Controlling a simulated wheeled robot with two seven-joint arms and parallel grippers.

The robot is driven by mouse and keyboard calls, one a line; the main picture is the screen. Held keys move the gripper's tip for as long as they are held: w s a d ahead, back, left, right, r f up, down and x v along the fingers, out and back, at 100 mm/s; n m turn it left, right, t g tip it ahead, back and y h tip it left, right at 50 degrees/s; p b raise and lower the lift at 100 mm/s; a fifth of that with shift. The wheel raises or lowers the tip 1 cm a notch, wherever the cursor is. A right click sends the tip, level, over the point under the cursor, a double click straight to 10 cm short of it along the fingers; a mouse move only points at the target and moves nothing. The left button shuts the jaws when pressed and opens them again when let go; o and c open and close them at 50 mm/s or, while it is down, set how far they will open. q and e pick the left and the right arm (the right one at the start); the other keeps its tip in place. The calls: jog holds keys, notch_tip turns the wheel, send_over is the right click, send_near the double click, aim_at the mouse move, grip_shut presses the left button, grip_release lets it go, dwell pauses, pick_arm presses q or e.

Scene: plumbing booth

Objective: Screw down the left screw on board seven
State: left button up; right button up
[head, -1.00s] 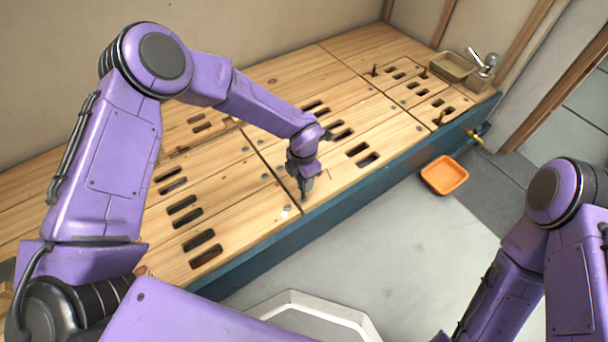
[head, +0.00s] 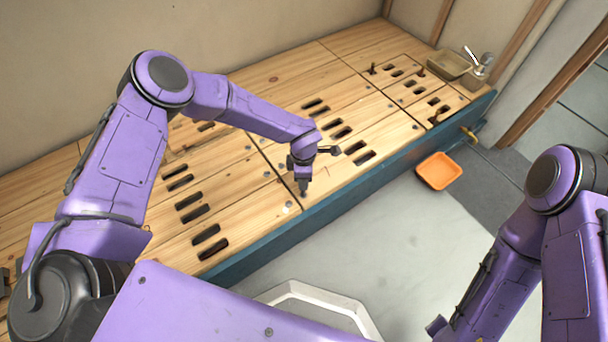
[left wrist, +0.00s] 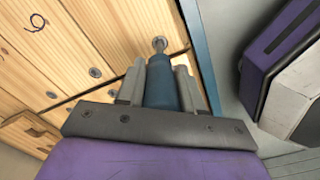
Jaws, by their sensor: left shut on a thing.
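My left gripper (head: 303,190) points down at the wooden deck near its front edge, by a dark seam between boards. In the left wrist view its jaws (left wrist: 160,85) are shut on a teal cylindrical tool (left wrist: 160,84). A small round metal piece (left wrist: 159,43) shows just past the tool's end; whether it is the tool's tip or a screw head is unclear. Two screw heads, one (left wrist: 95,72) and another (left wrist: 52,95), sit near the seam. A handwritten curl (left wrist: 35,22) marks a board. I cannot tell which board is seven. My right gripper is not visible.
An orange tray (head: 438,171) lies on the floor in front of the deck's teal side (head: 350,203). A tan bin (head: 449,65) and a metal fitting (head: 478,66) stand at the far right corner. Slots (head: 210,243) cut through several boards. Walls close the back.

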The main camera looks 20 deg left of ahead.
pick_arm(q)
notch_tip(320, 180, up, 8)
jog(key=p, duration=0.7)
jog(key=shift+r, duration=0.15)
